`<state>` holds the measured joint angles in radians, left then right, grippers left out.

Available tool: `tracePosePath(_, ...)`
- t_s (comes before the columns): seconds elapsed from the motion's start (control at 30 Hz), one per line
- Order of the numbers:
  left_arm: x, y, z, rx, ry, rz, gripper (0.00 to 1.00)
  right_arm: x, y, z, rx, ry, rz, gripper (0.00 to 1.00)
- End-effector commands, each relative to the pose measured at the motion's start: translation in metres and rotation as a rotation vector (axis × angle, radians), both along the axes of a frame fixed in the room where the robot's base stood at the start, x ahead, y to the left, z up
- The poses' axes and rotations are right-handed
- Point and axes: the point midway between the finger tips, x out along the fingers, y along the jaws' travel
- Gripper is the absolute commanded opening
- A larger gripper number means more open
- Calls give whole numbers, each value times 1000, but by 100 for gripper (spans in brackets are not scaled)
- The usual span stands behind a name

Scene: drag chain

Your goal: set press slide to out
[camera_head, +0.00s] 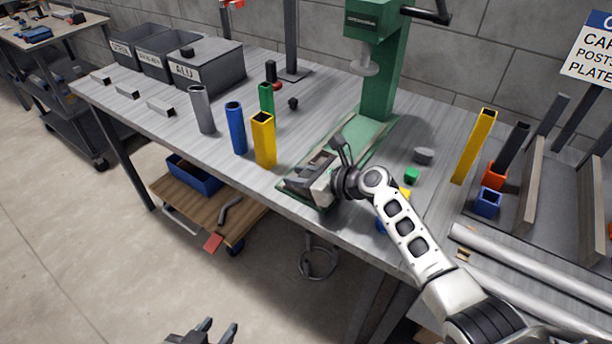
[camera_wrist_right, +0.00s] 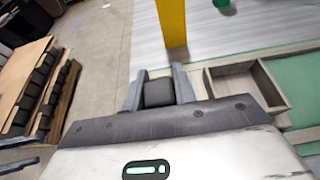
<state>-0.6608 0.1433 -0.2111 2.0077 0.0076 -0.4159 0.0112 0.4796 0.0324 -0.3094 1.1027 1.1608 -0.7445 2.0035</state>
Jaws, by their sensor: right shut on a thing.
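The green press (camera_head: 388,60) stands at the back of the table, with its green base (camera_head: 372,130) reaching towards the table's front edge. The press slide (camera_head: 318,165) is a grey tray with an open pocket at the front end of that base; it also shows in the right wrist view (camera_wrist_right: 275,82). My right gripper (camera_head: 322,188) is at the slide's front end. In the right wrist view its fingers (camera_wrist_right: 158,88) are shut on a dark block, which looks like the slide's handle. My left gripper (camera_head: 208,332) is low in front of the table, open and empty.
Grey, blue, green and yellow (camera_head: 264,140) upright tubes stand left of the slide. A grey puck (camera_head: 423,156) and green cap (camera_head: 411,175) lie to its right. Labelled bins (camera_head: 205,70) are at the back left. A wooden cart (camera_head: 215,205) stands below the table.

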Motion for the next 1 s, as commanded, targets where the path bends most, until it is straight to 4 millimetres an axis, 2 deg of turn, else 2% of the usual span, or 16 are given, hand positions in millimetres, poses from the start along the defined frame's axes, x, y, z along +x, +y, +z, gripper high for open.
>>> tracePosePath(0.23,6,0,4,-4,-13,3,36,-4,4,-3,3,7,11,0)
tracePosePath(0.27,6,0,4,-4,-13,3,36,-5,5,-3,3,7,12,30)
tracePosePath(0.33,6,0,4,-4,-14,3,36,-5,5,-3,3,8,12,49)
tracePosePath(0.73,3,0,6,-4,-9,4,36,-7,-3,1,3,5,6,49)
tracePosePath(0.87,2,0,11,-2,-7,3,36,-18,-19,10,1,5,5,49)
tracePosePath(1.0,1,1,13,2,-4,4,36,-37,-44,23,0,4,5,49)
